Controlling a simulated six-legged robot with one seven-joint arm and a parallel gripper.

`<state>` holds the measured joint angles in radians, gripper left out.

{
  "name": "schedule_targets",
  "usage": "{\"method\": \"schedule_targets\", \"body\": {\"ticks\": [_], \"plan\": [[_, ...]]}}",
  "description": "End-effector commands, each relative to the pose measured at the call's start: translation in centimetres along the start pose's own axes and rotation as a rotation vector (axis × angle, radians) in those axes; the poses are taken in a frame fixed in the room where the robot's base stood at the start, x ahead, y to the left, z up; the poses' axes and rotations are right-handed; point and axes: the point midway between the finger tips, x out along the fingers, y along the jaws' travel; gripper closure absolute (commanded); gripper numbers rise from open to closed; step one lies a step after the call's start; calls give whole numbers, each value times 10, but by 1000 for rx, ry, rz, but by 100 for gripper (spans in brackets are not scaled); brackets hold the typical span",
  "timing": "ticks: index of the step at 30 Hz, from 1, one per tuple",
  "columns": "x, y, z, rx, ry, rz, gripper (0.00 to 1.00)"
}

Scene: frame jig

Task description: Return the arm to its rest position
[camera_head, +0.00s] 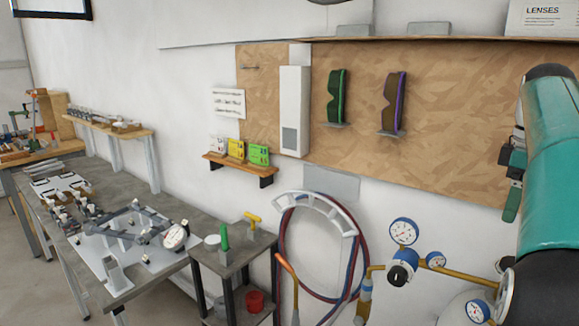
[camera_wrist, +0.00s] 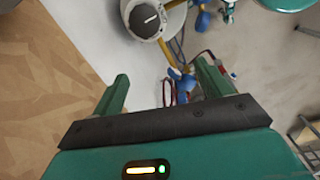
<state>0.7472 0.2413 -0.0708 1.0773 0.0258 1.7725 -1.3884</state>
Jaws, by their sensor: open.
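My gripper (camera_wrist: 162,84) shows in the wrist view with its two green fingers spread apart and nothing between them. In the head view my teal arm (camera_head: 556,150) is raised upright at the right edge, in front of the wooden wall panel. Dark green parts beside it may belong to my wrist or gripper; I cannot tell.
Pressure gauges (camera_head: 404,231) and a coiled hose (camera_head: 283,245) stand by the wall close to my arm. A small stand (camera_head: 233,257) and a grey workbench (camera_head: 180,212) with a frame jig (camera_head: 128,229) are at left.

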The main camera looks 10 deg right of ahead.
Motion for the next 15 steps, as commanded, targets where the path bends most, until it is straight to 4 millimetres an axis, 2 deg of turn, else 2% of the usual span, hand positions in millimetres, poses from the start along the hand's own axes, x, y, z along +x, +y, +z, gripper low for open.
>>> {"method": "schedule_targets", "body": {"ticks": [1, 6, 12, 15], "plan": [[-1, -19, -19, 16, 11, 20, 23], [12, -84, -72, 129, 66, 87, 23], [44, -171, -114, 259, 160, 139, 23], [66, -216, -125, 323, 215, 152, 23]]}}
